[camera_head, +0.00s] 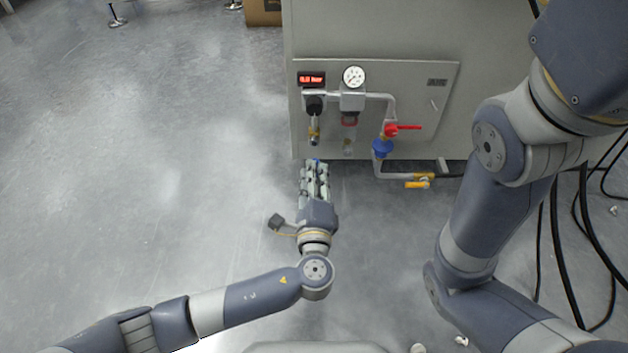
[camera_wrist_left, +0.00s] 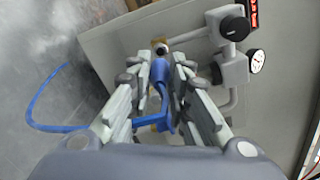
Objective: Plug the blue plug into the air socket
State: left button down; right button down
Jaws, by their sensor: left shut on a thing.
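My left gripper (camera_head: 316,165) is shut on the blue plug (camera_wrist_left: 159,72), which sits between the fingertips in the left wrist view (camera_wrist_left: 162,68). A blue hose (camera_wrist_left: 62,127) loops from the plug off to the left. In the head view only a speck of blue (camera_head: 317,161) shows at the fingertips. The air socket (camera_head: 314,132), a brass fitting, hangs below the black regulator knob. The fingertips are just below it, with a small gap in the head view. In the left wrist view the socket (camera_wrist_left: 161,46) lines up beyond the plug; contact cannot be told. My right gripper is out of view.
Black cables (camera_head: 566,240) hang at the right.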

aim_at(314, 159)
pick_arm(q)
jog(key=shift+w+b, duration=0.9)
jog(key=shift+w, duration=1.3)
jog(key=shift+r+p, duration=0.1)
jog(key=shift+p, duration=0.35)
dwell(0.4)
jog(key=shift+w+a, duration=0.1)
jog(key=shift+w, duration=0.5)
jog(key=c, duration=1.4)
grip_release()
jog(key=shift+s, duration=0.15)
